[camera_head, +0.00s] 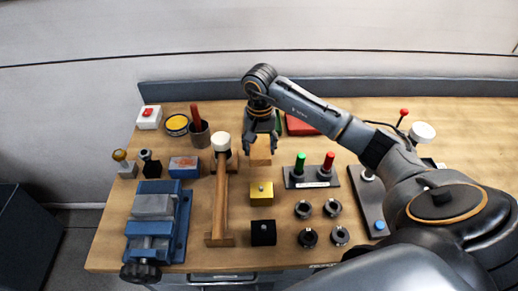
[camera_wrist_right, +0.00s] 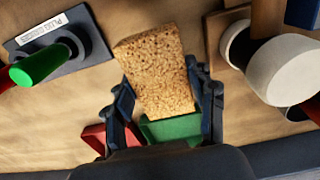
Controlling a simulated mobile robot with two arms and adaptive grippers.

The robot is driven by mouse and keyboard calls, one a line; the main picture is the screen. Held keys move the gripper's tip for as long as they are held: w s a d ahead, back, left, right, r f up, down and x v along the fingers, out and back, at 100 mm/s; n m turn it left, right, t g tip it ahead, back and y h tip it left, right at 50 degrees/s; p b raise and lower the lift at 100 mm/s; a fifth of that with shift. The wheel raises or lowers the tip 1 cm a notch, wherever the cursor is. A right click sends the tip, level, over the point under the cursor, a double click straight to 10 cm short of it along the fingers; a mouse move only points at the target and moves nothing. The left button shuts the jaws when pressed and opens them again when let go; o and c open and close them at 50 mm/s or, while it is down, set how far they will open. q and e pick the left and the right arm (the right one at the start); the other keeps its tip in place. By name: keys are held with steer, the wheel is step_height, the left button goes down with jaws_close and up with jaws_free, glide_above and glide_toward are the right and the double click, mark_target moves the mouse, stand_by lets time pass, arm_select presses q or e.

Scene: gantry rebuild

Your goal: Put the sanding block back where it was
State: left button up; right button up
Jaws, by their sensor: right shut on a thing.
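The sanding block appears to be the tan, speckled cork-like block (camera_head: 261,152), held in my right gripper (camera_head: 262,142) above the table behind the yellow block. In the right wrist view the block (camera_wrist_right: 158,70) sits tilted between the two fingers of the right gripper (camera_wrist_right: 165,105), which is shut on it. The fingers hide part of its sides. My left gripper is not in view.
A wooden mallet (camera_head: 218,205) with a white head is close on the left. The yellow block (camera_head: 261,194) and a black block (camera_head: 263,233) stand in front. The gauge stand (camera_head: 312,178) with green and red handles is right. A red box (camera_head: 300,125) and a green thing (camera_wrist_right: 172,130) lie behind.

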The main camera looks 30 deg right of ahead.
mark_target(259, 154)
steer(key=shift+w+d+f, duration=0.15)
steer(key=shift+w+f, duration=0.3)
steer(key=shift+f, duration=0.1)
step_height(259, 154, down, 3)
steer(key=shift+w+r+p, duration=0.1)
steer(key=shift+p, duration=1.05)
steer(key=shift+d+f, duration=0.1)
steer(key=shift+f, duration=0.2)
steer(key=shift+f, duration=0.1)
steer(key=shift+f+b, duration=0.1)
steer(key=shift+b, duration=0.25)
steer(key=o, duration=1.1)
